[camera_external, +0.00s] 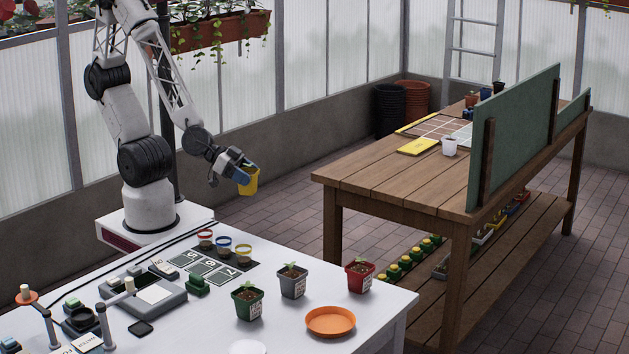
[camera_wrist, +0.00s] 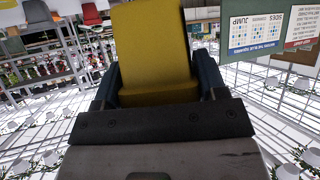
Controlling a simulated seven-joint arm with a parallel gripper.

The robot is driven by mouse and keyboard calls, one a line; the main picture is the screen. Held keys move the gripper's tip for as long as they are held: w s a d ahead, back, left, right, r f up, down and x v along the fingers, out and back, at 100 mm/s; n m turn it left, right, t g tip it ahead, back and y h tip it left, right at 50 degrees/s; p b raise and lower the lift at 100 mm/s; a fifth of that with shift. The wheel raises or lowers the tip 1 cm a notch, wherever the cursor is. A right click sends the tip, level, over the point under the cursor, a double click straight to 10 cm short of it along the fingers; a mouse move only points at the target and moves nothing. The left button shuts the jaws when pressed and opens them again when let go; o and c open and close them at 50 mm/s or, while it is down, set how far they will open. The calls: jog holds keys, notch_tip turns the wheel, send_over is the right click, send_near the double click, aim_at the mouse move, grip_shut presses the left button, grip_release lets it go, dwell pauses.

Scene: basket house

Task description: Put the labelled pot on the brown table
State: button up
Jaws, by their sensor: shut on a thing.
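My gripper (camera_external: 241,172) is shut on a yellow pot (camera_external: 249,184), held in the air beyond the far edge of the white table, over the floor. In the wrist view the yellow pot (camera_wrist: 155,45) sits between the two dark fingers of the gripper (camera_wrist: 157,85); no label shows on its visible face. A green pot (camera_external: 247,304), a grey pot (camera_external: 292,284) and a red pot (camera_external: 359,278), each with a seedling and a white label, stand upright on the white table. The brown table (camera_external: 375,178) is to the right, apart from the pot.
The brown table's near left top is bare. A white cup (camera_external: 449,146), a yellow flat item (camera_external: 417,146) and a green board (camera_external: 514,135) are farther back on it. An orange saucer (camera_external: 330,322) lies on the white table (camera_external: 390,303). Floor separates the tables.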

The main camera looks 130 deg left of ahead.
jog(key=w+a+n+g+y, duration=0.2)
jog(key=w+a+n+y, duration=0.15)
jog(key=a, duration=0.95)
jog(key=s+a+f+n+g+y, duration=0.1)
jog(key=s+a+f+n+g, duration=0.1)
jog(key=a, duration=0.8)
jog(key=s+a+f+n+g+y, duration=0.1)
jog(key=s+a+n+g, duration=0.3)
jog(key=a, duration=0.7)
jog(key=s+a+f+n+g+y, duration=0.2)
jog(key=s+a+n+g, duration=0.1)
jog(key=a, duration=0.8)
jog(key=shift+f+n+g, duration=0.3)
jog(key=shift+n, duration=0.25)
jog(key=w+a, duration=0.3)
jog(key=a, duration=0.1)
jog(key=w+a+f, duration=0.1)
jog(key=w+a, duration=0.2)
jog(key=a, duration=0.1)
jog(key=w+a, duration=0.4)
jog(key=shift+w+f, duration=0.1)
jog(key=shift+f, duration=0.15)
jog(key=shift+f, duration=0.1)
jog(key=shift+f, duration=1.65)
jog(key=shift+f, duration=0.15)
